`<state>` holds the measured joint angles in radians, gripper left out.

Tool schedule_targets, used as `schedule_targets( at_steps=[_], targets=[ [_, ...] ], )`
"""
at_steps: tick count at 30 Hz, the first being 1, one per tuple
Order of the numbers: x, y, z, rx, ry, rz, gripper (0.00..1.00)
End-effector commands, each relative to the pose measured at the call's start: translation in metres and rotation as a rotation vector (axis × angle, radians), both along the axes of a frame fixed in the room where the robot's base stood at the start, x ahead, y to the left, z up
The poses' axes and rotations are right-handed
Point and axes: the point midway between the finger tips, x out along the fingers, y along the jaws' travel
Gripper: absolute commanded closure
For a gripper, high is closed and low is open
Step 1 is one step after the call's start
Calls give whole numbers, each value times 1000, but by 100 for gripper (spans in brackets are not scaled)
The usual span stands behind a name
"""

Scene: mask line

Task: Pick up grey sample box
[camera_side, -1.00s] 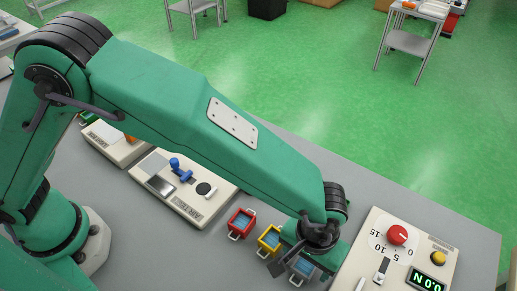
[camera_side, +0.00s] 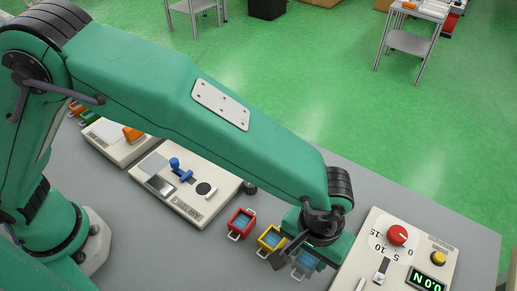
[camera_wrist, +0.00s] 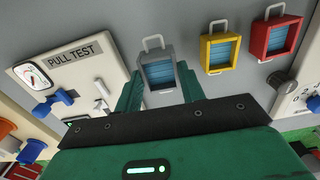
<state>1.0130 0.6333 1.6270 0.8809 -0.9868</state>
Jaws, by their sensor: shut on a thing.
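The grey sample box (camera_wrist: 157,72) has a blue inside and a pale wire handle. In the wrist view it sits between the two green fingers of my gripper (camera_wrist: 158,92), which is shut on it. In the side view the grey box (camera_side: 305,262) is partly hidden under my gripper (camera_side: 304,264). I cannot tell whether it is clear of the table.
A yellow box (camera_side: 271,240) and a red box (camera_side: 241,223) stand to the left of the grey box. A panel with a red dial (camera_side: 397,235) is close on the right. A panel with a blue lever (camera_side: 180,170) stands further left on the grey table.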

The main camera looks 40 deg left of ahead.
Motion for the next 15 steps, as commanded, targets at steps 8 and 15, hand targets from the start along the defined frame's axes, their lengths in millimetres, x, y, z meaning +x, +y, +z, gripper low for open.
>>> schedule_targets(
  at_steps=[8,15],
  targets=[
    [0,0,44,-3,-2,0,83],
    [0,0,66,-1,-1,0,83]
  ],
)
